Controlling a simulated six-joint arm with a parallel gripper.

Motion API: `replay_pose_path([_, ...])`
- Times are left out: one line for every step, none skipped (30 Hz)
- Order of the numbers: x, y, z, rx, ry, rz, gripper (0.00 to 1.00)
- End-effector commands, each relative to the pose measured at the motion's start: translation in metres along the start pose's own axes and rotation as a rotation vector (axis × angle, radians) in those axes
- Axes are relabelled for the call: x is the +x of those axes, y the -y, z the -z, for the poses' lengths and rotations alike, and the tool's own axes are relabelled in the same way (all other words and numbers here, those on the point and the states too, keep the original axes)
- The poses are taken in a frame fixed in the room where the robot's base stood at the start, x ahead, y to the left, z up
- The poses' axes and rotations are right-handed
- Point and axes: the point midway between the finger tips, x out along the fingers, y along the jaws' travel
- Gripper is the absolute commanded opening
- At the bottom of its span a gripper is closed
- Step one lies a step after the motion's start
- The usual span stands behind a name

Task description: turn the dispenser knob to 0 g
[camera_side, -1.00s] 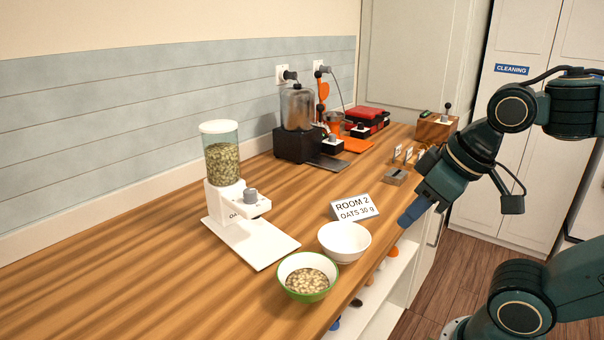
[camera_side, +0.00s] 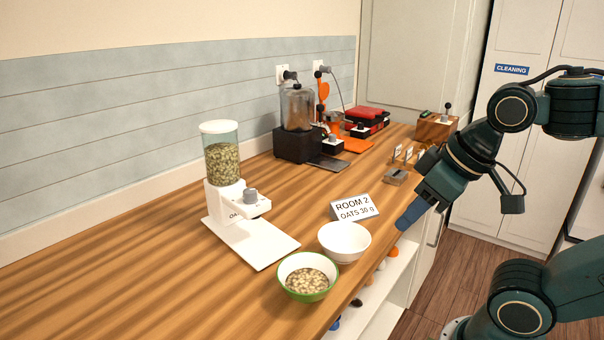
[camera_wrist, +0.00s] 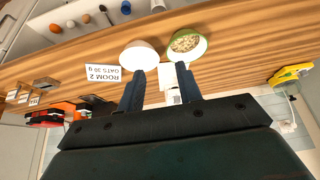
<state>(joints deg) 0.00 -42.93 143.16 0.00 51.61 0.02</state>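The oats dispenser (camera_side: 222,180) stands on the wooden counter, with a clear hopper of oats and a white base plate. Its grey knob (camera_side: 250,195) sits on top of the white front arm; its setting is too small to read. My gripper (camera_side: 407,221) is over the counter's front edge, well to the right of the dispenser and apart from it. In the wrist view my gripper (camera_wrist: 159,88) has its two dark blue fingers spread with nothing held. The dispenser's white plate (camera_wrist: 168,78) shows between them; the knob is not clear there.
A white bowl (camera_side: 344,242) and a green bowl (camera_side: 308,277) holding oats stand before the dispenser. A card (camera_side: 354,208) reads "ROOM 2 OATS 30 g". A blender-like machine (camera_side: 297,125) and red boxes (camera_side: 367,118) stand farther back. The counter left of the dispenser is clear.

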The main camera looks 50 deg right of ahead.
Motion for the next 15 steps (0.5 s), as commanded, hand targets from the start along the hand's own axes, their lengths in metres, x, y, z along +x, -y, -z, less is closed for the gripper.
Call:
replay_pose_path([-0.001, 0.0, 0.002, 0.001, 0.001, 0.0, 0.45])
replay_pose_path([-0.001, 0.0, 0.003, 0.002, 0.002, 0.0, 0.49])
replay_pose_path([-0.002, 0.0, 0.005, 0.005, 0.004, 0.0, 0.49])
replay_pose_path([-0.003, 0.0, 0.007, 0.007, 0.006, 0.0, 0.49])
replay_pose_path([-0.003, 0.0, 0.01, 0.01, 0.011, 0.0, 0.49])
replay_pose_path([-0.005, 0.0, 0.014, 0.014, 0.015, 0.0, 0.49])
replay_pose_path([-0.006, 0.0, 0.018, 0.017, 0.019, 0.0, 0.49])
replay_pose_path([-0.007, 0.0, 0.023, 0.022, 0.024, 0.0, 0.49])
replay_pose_path([-0.009, 0.0, 0.029, 0.029, 0.031, 0.0, 0.49])
replay_pose_path([-0.011, 0.0, 0.035, 0.035, 0.038, 0.0, 0.49])
replay_pose_path([-0.012, 0.0, 0.041, 0.042, 0.043, 0.0, 0.49])
replay_pose_path([-0.014, 0.0, 0.05, 0.05, 0.053, -0.001, 0.49])
replay_pose_path([-0.015, 0.0, 0.057, 0.057, 0.061, -0.001, 0.49])
replay_pose_path([-0.017, 0.001, 0.064, 0.066, 0.068, -0.001, 0.49])
replay_pose_path([-0.018, 0.001, 0.073, 0.076, 0.079, -0.002, 0.49])
